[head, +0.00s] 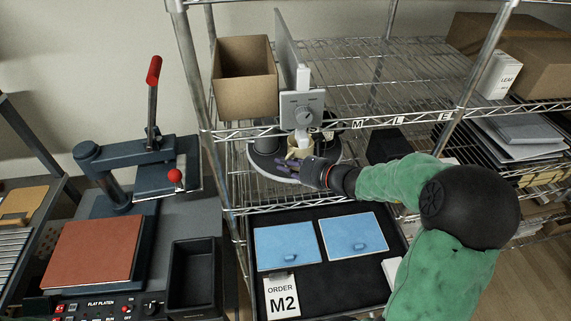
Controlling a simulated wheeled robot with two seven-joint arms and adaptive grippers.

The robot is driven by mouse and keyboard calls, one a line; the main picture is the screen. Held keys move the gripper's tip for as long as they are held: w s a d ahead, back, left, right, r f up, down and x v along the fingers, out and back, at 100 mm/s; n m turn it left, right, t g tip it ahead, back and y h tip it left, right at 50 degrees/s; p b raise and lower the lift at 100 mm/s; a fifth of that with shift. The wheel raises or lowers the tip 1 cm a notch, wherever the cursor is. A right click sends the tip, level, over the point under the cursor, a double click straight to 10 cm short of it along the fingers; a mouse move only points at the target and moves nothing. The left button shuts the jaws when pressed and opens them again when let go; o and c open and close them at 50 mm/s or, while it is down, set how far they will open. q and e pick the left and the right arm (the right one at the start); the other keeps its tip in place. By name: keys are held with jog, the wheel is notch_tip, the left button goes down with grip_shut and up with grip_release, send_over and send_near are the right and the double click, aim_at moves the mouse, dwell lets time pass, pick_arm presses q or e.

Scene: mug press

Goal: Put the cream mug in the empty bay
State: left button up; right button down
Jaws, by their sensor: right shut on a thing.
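A dark, rounded base (262,160) lies under and around the mug. I cannot tell which part is the empty bay, or whether the mug touches the base. My left gripper is not in view.
A black tray (345,280) below holds two blue panels and an "ORDER M2" card (282,296). A cardboard box (243,78) stands on the upper shelf. Rack posts and the labelled shelf edge (405,119) border the opening. A flat press (125,190) stands at left.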

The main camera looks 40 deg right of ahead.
jog(key=c, duration=1.2)
grip_release()
jog(key=shift+f, duration=0.1)
jog(key=shift+r, duration=0.2)
jog(key=p+v, duration=0.2)
jog(key=v, duration=1)
